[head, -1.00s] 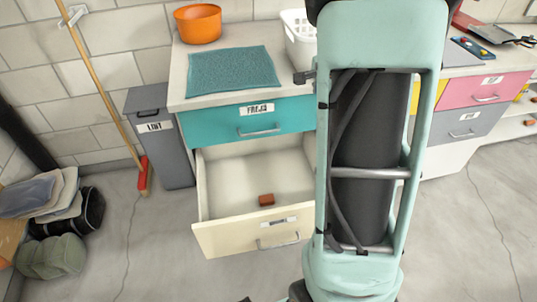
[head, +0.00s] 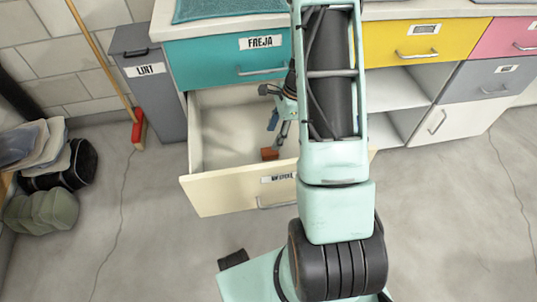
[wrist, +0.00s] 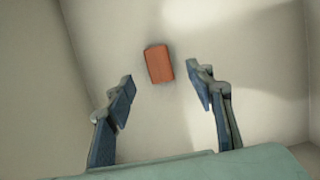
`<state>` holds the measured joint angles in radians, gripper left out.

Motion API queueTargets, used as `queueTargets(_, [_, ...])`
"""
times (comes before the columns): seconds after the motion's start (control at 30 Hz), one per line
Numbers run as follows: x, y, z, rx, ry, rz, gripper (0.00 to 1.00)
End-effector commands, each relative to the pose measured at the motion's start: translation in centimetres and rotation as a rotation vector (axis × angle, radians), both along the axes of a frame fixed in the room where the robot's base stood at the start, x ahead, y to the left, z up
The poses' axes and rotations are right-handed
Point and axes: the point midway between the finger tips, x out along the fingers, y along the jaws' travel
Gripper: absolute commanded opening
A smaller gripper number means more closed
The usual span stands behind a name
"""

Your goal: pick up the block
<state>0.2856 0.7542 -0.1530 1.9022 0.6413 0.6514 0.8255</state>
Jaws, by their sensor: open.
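The block (head: 269,153) is small and reddish-brown. It lies on the floor of the open cream drawer (head: 222,197), near its front. In the wrist view the block (wrist: 159,64) is a little beyond the fingertips, roughly between their lines. My gripper (wrist: 166,87) is open and empty, with one blue-grey finger to each side. In the head view my gripper (head: 277,132) reaches down into the drawer close to the block. My arm hides the right part of the drawer.
A teal drawer (head: 215,62) marked FREJA is closed above. A grey bin (head: 155,90) marked LINT stands left, with a red broom (head: 138,128) beside it. Yellow (head: 400,45) and pink drawers and open shelves are at right. The drawer's left part is clear.

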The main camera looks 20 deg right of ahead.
Motion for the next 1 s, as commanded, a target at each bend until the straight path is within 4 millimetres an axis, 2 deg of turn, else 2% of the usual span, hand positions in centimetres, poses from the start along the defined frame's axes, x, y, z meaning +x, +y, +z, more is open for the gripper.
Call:
queueTargets(0.03, [0.0,0.2,-1.2,0.002,0.003,0.0,0.49])
queueTargets(0.27, [0.0,0.6,-3.0,-0.001,0.001,0.002,0.49])
queueTargets(0.53, [-0.2,1.3,-6.9,0.0,0.001,0.001,0.49])
queueTargets(0.8, [-0.1,1.4,-7.3,-0.002,-0.001,0.002,0.49])
queueTargets(0.87, [-0.1,1.4,-7.3,-0.002,-0.001,0.002,0.45])
queueTargets(1.0, [-0.1,1.4,-7.3,-0.002,-0.001,0.002,0.29])
